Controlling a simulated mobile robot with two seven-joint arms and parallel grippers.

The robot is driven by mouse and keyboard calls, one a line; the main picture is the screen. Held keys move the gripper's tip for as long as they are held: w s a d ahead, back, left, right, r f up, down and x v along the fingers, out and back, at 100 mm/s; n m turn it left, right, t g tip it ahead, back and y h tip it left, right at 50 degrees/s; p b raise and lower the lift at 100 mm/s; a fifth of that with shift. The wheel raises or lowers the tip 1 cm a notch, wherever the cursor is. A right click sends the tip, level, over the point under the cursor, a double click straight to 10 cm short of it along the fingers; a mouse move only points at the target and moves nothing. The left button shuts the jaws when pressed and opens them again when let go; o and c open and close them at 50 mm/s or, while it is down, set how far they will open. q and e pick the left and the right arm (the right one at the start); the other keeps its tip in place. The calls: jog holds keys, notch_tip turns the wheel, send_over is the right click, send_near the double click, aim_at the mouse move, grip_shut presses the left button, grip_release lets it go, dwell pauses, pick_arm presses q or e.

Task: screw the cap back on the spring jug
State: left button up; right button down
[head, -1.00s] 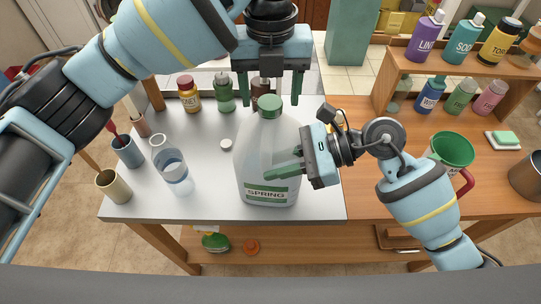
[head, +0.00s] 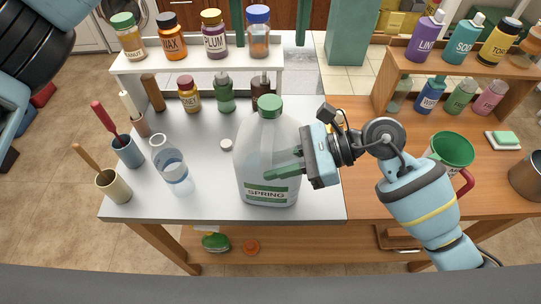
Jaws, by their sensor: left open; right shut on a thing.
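The spring jug (head: 252,160) is a large translucent jug with a green "SPRING" label, upright on the grey tabletop. A green cap (head: 270,105) sits on its neck; how tightly it is seated I cannot tell. My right gripper (head: 278,170) comes from the right and is shut on the jug's body around the handle side, its far finger partly hidden. My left gripper (head: 273,40) is at the top edge, open and empty, well above and behind the cap. Only its green fingers show; its body is out of frame.
A small white cap (head: 226,144) lies left of the jug. Jars line the white shelf (head: 200,67) behind.

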jog(key=c, duration=1.2)
grip_release()
jog(key=shift+c, duration=0.2)
pick_arm(q)
jog(key=shift+w+f+b, duration=0.15)
jog(key=shift+f+b, duration=0.2)
jog(key=shift+f, duration=0.4)
jog(key=shift+w+f+b, duration=0.1)
jog(key=shift+f+b, duration=0.2)
jog(key=shift+f, duration=0.4)
pick_arm(e)
jog(key=v, duration=0.8)
jog(key=shift+a, duration=0.1)
